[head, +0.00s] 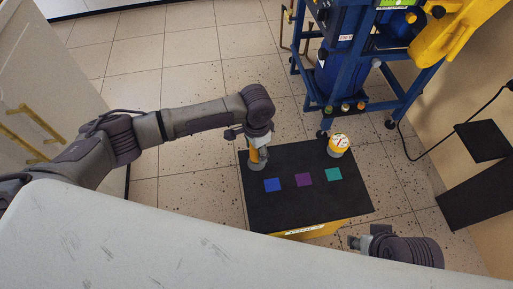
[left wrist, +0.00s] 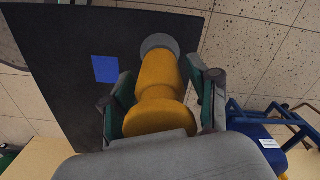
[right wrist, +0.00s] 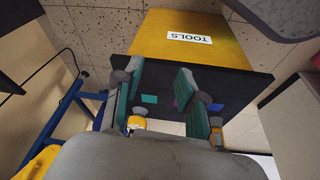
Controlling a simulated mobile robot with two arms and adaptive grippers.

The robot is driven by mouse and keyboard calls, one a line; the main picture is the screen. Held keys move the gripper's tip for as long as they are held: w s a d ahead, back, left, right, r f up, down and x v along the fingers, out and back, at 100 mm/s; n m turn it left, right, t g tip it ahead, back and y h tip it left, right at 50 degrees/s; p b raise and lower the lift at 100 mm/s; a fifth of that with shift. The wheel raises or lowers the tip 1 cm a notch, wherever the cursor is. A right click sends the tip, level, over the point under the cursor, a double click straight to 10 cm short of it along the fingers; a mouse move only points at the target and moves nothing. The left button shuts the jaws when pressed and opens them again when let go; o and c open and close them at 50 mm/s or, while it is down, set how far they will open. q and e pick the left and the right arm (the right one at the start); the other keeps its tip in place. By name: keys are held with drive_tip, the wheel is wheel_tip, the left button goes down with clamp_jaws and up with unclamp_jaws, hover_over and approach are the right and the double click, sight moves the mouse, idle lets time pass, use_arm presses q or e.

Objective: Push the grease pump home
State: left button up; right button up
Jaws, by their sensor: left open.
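A yellow waisted, pump-like object with a grey round end (left wrist: 158,75) stands between the fingers of my left gripper (head: 259,140) at the far left corner of a black-topped box. The fingers are on both sides of it and open. In the head view its yellow body (head: 254,155) is partly hidden by the gripper. I cannot tell for sure that it is the grease pump. A second yellow object with a white patterned top (head: 338,145) stands at the box's far right corner. My right gripper (right wrist: 155,82) is open and empty in front of the box.
The yellow box (head: 315,229) is marked TOOLS. Its black top has blue (head: 272,185), purple (head: 304,180) and teal (head: 333,174) squares, all bare. A blue frame (head: 341,85) stands behind it. A pale counter (head: 150,245) fills the foreground.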

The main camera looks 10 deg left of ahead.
use_arm(q)
drive_tip(key=c, duration=0.9)
drive_tip(key=shift+r, duration=0.15)
use_arm(e)
drive_tip(key=shift+r, duration=0.1)
use_arm(q)
wheel_tip(320, 180, up, 2)
drive_tip(key=p, duration=0.3)
drive_tip(key=shift+r+p, duration=1)
drive_tip(key=shift+p, duration=0.35)
use_arm(e)
wheel_tip(320, 180, down, 19)
drive_tip(key=g, duration=0.1)
drive_tip(key=shift+s, duration=0.3)
drive_tip(key=shift+a+r, duration=0.1)
